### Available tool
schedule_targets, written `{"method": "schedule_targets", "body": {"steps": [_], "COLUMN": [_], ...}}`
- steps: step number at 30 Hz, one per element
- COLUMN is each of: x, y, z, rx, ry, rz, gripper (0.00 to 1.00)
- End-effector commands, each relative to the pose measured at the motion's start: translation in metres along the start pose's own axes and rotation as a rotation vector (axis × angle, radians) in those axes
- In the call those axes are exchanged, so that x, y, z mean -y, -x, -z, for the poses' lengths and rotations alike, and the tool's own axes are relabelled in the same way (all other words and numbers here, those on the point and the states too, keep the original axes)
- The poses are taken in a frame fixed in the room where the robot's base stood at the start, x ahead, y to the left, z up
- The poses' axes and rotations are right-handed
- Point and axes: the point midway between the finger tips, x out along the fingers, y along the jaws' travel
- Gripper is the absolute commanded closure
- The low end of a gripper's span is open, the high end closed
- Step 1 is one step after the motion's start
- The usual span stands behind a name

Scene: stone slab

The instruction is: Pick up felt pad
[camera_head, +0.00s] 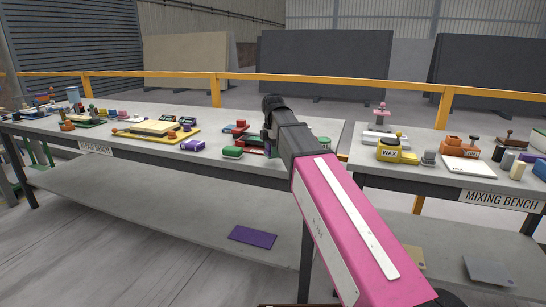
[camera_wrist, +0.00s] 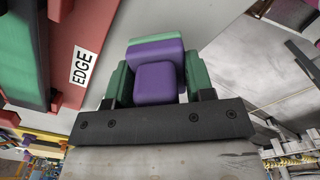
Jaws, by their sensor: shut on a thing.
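The felt pad, which I take to be the purple block (camera_wrist: 155,84) with a green layer at its far end, sits between the two fingers of my gripper (camera_wrist: 158,72) in the wrist view. The fingers are shut on its sides. In the head view my gripper (camera_head: 271,128) is over the right end of the repair bench (camera_head: 225,120), mostly hidden behind my arm. The pad cannot be made out clearly there. Whether it touches the bench is not clear.
A red piece labelled EDGE (camera_wrist: 88,50) is close on the left in the wrist view. A green-topped block (camera_head: 232,153) and several small tools lie on the bench left of my gripper. The mixing bench (camera_head: 450,178) stands to the right with a yellow wax tin (camera_head: 389,152).

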Motion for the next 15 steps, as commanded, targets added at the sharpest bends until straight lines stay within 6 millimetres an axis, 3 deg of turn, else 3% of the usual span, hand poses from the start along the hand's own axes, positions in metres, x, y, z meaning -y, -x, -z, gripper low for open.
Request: {"method": "schedule_targets", "body": {"steps": [2,9,15], "x": [0.001,0.021,0.032], "y": [0.015,0.046,0.067], "z": [0.004,0.058,0.089], "rx": [0.000,0.000,0.000], "ry": [0.002,0.004,0.002], "rz": [-0.002,-0.002,-0.001], "gripper": [0.81,0.81,0.81]}}
